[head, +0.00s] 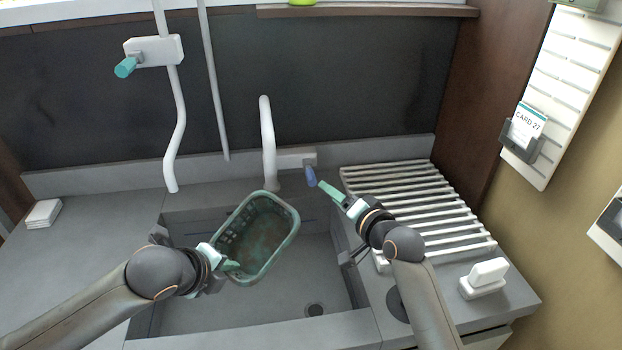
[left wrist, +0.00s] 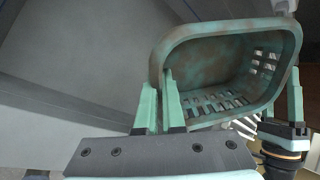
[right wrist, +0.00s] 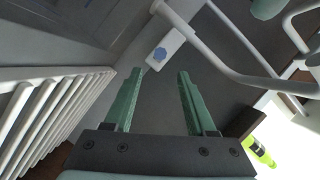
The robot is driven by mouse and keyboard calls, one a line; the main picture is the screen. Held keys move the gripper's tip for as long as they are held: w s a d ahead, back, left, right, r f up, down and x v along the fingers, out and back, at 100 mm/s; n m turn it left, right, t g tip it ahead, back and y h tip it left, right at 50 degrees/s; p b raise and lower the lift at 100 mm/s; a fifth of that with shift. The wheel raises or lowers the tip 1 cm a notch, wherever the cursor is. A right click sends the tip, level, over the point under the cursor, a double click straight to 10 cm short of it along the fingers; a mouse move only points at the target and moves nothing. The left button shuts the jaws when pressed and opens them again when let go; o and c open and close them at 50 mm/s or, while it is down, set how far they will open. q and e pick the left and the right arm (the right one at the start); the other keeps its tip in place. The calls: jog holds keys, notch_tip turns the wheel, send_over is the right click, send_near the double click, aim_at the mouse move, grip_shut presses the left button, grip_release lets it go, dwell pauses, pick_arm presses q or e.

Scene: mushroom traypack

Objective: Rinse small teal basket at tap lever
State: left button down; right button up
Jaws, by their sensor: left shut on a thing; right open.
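The small teal basket (head: 240,270), stained brown, is tilted over the sink near the white tap spout (head: 267,135). My left gripper (head: 228,264) is shut on the basket's near-left rim. The left wrist view shows the basket (left wrist: 205,62) with its rim between the fingers (left wrist: 160,98). The blue tap lever (head: 310,176) sticks out from the white tap body right of the spout. My right gripper (head: 326,187) is open and close to the lever. In the right wrist view, the lever (right wrist: 160,54) appears just beyond and between the open fingertips (right wrist: 159,74).
The grey sink (head: 210,325) has a drain at its lower right. A white slatted rack (head: 430,205) lies right of the sink. A second tap with a teal lever (head: 126,67) is on the wall at left.

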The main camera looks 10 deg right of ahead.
aim_at(315, 182)
jog(key=x, duration=1.1)
jog(key=shift+a, duration=0.15)
jog(key=shift+c, duration=0.3)
grip_shut()
dwell(1.0)
